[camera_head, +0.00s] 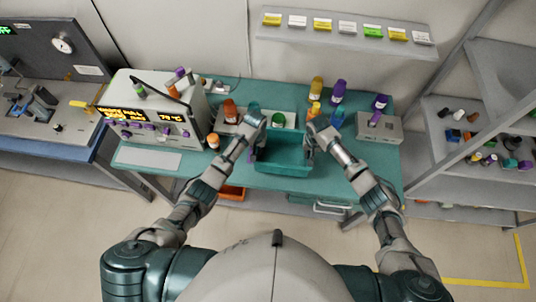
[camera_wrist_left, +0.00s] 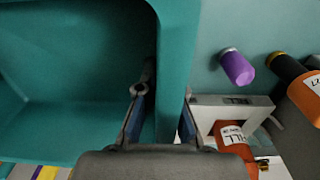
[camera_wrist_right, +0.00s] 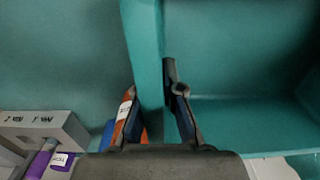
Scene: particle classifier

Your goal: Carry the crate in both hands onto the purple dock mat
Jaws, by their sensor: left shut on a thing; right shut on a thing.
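The teal crate (camera_head: 283,168) is at the middle of the teal bench, near its front edge. Its visible inside looks empty. My left gripper (camera_head: 260,136) is shut on the crate's left wall; in the left wrist view its fingers (camera_wrist_left: 160,115) straddle the wall. My right gripper (camera_head: 309,143) is shut on the right wall; the right wrist view shows its fingers (camera_wrist_right: 158,115) on both sides of the wall. The crate looks level. I cannot tell whether it touches the bench. I cannot make out a purple dock mat in any view.
Several bottles stand behind and beside the crate, including an orange one (camera_head: 230,109) and a purple one (camera_head: 338,91). An instrument (camera_head: 160,115) stands on the left, a grey holder (camera_head: 381,128) on the right. A loaded shelf rack (camera_head: 470,130) is at far right. The floor in front is clear.

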